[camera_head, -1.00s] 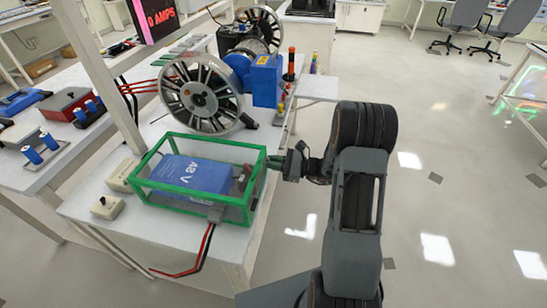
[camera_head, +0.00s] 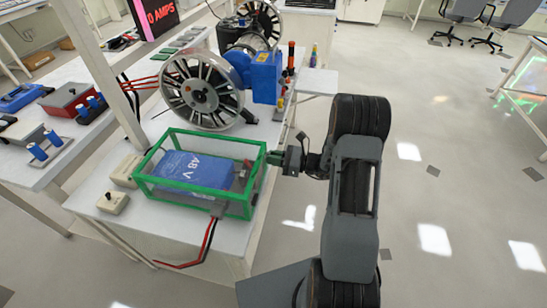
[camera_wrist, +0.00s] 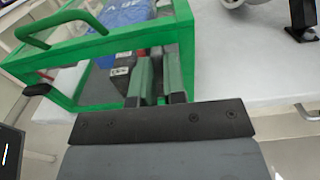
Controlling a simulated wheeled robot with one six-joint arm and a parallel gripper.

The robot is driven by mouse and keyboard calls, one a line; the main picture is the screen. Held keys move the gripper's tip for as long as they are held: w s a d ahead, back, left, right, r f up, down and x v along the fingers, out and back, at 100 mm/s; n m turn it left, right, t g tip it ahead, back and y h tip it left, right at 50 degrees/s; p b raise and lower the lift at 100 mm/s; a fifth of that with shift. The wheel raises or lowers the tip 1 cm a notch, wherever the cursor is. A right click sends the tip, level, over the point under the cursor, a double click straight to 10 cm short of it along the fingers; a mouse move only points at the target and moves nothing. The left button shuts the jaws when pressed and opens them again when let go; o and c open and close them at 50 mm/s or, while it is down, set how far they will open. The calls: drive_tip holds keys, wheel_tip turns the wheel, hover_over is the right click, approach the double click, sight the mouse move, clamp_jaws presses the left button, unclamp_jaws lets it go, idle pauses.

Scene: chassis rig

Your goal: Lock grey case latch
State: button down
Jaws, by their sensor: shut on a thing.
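The case (camera_head: 190,198) is a clear box with a green frame, standing on the white bench with a blue 48 V battery (camera_head: 200,170) inside. My gripper (camera_head: 272,158) is at the right side of the case, near its upper edge. In the wrist view, the two greenish fingers of my gripper (camera_wrist: 158,80) stand close together at the case's green frame (camera_wrist: 183,20). They are shut on a small grey piece (camera_wrist: 157,62), which looks like the case latch. The fingers hide most of it, so I cannot tell its exact position.
Red and black cables (camera_head: 207,242) hang from the case's front. A beige box with a knob (camera_head: 112,202) stands left of it. A spoked wheel (camera_head: 203,90) and blue motor housing (camera_head: 265,78) stand behind. The floor to the right is open.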

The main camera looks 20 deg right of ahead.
drive_tip(key=c, duration=1.2)
unclamp_jaws()
drive_tip(key=shift+d, duration=0.1)
drive_tip(key=b+v, duration=0.1)
drive_tip(key=v, duration=1.2)
drive_tip(key=shift+s+d, duration=0.2)
drive_tip(key=shift+d, duration=0.1)
